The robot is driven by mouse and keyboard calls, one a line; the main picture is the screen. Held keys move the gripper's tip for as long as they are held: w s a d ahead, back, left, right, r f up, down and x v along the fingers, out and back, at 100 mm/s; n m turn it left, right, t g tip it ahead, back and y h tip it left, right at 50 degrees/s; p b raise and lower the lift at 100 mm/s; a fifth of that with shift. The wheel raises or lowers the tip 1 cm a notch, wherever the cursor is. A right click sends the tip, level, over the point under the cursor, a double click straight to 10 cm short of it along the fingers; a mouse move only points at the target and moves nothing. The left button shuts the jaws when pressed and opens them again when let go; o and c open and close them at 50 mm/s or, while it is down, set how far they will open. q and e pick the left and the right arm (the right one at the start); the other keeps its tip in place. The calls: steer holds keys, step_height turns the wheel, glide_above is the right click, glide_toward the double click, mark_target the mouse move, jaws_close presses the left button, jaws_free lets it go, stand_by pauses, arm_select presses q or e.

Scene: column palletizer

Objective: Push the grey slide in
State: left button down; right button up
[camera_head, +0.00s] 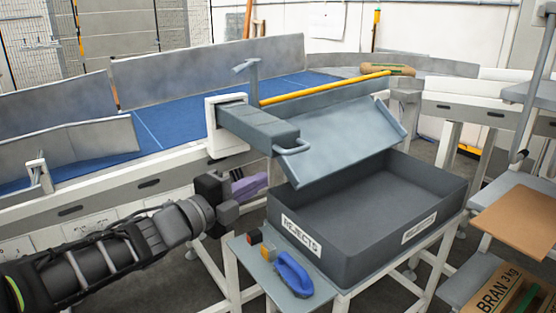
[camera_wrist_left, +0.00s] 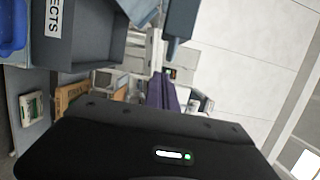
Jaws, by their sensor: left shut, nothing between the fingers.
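The grey slide (camera_head: 258,127) is a long block with a loop handle at its near right end. It sticks out of a white square frame (camera_head: 227,125) on the conveyor's side, over the upper end of a sloping grey chute (camera_head: 345,135). My left gripper (camera_head: 250,186) is below and left of the handle, apart from it. Its purple fingers are shut with nothing between them; they also show in the left wrist view (camera_wrist_left: 163,92). A grey block end (camera_wrist_left: 179,22), seemingly the slide with its handle, shows at the top there. My right gripper is not in view.
A dark grey REJECTS bin (camera_head: 365,240) stands under the chute on a light stand holding a blue-handled tool (camera_head: 293,275). Shelves with a BRAN carton (camera_head: 500,290) stand at right.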

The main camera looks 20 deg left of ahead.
arm_select(q)
steer(key=w+d+p, duration=0.1)
steer(key=w+p, duration=0.1)
steer(key=w, duration=0.9)
steer(key=shift+w+p, duration=0.25)
steer(key=shift+p, duration=0.1)
